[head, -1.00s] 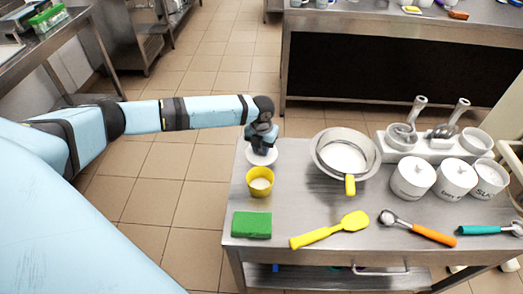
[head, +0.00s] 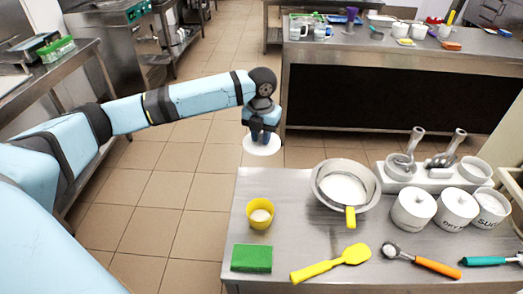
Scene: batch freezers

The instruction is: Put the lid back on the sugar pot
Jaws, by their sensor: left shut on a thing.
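My left gripper (head: 264,128) is shut on a round white lid (head: 262,146) and holds it in the air past the table's back left corner. The lid hangs roughly level below the fingers. The sugar pot (head: 490,212) is a white pot with dark lettering, rightmost of a row of three at the right of the table. It shows no knob on top, and its top looks open. The gripper and lid are far to the left of the pot, with the metal pan between them. My right gripper is not in view.
A metal pan (head: 323,192) of white powder, a yellow cup (head: 260,214), a green sponge (head: 252,258) and a yellow spatula (head: 332,262) are on the table. Two lidded white pots (head: 412,212) stand left of the sugar pot. A holder (head: 440,172) with metal tools is behind them.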

